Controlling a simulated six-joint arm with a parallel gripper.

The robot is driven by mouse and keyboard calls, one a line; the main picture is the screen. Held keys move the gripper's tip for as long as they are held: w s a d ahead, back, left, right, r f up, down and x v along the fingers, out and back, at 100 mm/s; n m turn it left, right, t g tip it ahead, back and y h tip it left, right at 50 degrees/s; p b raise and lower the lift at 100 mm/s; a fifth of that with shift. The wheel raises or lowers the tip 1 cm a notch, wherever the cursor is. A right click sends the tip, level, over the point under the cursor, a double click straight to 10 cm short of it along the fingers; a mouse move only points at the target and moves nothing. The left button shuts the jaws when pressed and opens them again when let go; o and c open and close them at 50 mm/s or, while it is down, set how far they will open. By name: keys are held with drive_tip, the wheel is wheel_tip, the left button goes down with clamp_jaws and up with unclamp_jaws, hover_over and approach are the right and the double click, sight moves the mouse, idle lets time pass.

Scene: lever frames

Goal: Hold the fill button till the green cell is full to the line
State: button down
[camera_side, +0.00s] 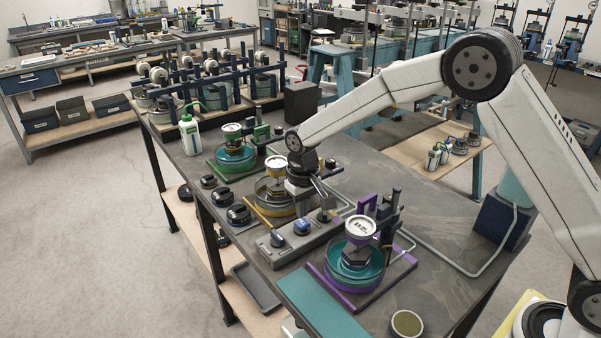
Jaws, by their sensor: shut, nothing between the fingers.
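The green cell (235,157), a round vessel with a white-faced gauge on top, stands on a green base near the table's left edge. Its liquid level and line are too small to make out. A grey control box (263,248) sits nearer the camera, with a black knob (277,239), a blue knob (302,227) and a dark part at its right end. My gripper (322,207) is shut and empty, pointing down over that right end. I cannot tell which control is the fill button, or whether the fingertips touch one.
A yellow cell (268,211) stands close behind the box, partly hidden by my wrist. A purple-based cell (354,262) stands in front of it. A white-and-green bottle (190,136) stands farther back. The table's right side is mostly clear.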

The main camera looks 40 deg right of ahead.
sight(302, 221)
wheel_tip(302, 221, up, 11)
drive_tip(key=shift+w, duration=0.15)
drive_tip(key=shift+r, duration=0.1)
idle(0.7)
drive_tip(key=s+f+m+y, duration=0.1)
drive_tip(key=s+f, duration=0.1)
drive_tip(key=s, duration=0.4)
drive_tip(key=s+a+f+m+g+y, duration=0.1)
drive_tip(key=s+f, duration=0.1)
drive_tip(key=s, duration=0.4)
drive_tip(key=s+f+m+g+y, duration=0.1)
drive_tip(key=s+f, duration=0.1)
drive_tip(key=s, duration=0.4)
drive_tip(key=shift+s+a+f, duration=0.3)
drive_tip(key=s+d+f+n+t+h, duration=0.1)
drive_tip(key=s+d+n+t+h, duration=0.2)
drive_tip(key=d, duration=0.7)
drive_tip(key=shift+s+d+f+t, duration=0.25)
drive_tip(key=shift+s+t, duration=0.3)
drive_tip(key=shift+t, duration=0.15)
